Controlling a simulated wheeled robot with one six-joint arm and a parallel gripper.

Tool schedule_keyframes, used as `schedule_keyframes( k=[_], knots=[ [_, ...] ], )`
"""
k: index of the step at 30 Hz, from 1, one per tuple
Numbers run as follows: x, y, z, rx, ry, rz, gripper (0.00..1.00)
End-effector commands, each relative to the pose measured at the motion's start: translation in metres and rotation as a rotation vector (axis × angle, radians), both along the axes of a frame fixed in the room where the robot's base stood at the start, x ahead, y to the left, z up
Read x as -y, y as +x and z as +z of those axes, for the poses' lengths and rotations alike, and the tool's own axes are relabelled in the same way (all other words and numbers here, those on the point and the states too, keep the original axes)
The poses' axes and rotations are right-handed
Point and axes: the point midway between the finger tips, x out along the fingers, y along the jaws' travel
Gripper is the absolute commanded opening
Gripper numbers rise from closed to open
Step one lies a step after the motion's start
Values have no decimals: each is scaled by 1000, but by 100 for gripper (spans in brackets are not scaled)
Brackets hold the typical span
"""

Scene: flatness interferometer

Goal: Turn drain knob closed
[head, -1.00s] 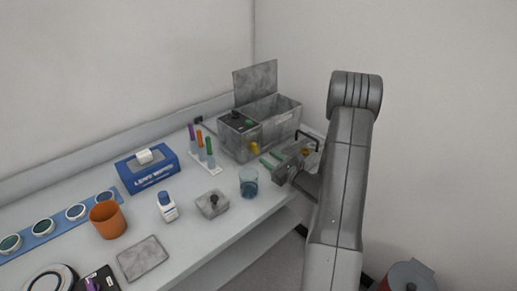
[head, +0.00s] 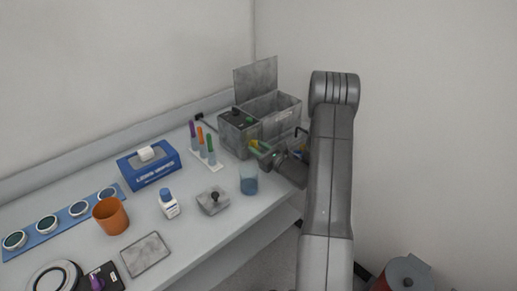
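The drain knob appears to be the small yellow piece (head: 254,143) low on the front of the grey metal bath unit (head: 239,138). My gripper (head: 262,150), with green fingertips, is right at this knob and partly covers it. At this size I cannot tell whether the fingers touch the knob, or whether they are open or shut. The knob's turn angle is also unclear.
A beaker of bluish liquid (head: 249,180) stands close in front of my gripper. A grey block with a black knob (head: 213,201), a small bottle (head: 169,205) and an orange cup (head: 110,217) stand nearer.

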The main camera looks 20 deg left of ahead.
Motion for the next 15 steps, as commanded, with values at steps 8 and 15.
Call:
schedule_keyframes(
  k=[8, 15],
  knots=[
    [0, 0, -5, -104, 42, 0, 6],
    [0, -1, -1, -169, 69, 1, 6]
  ],
)
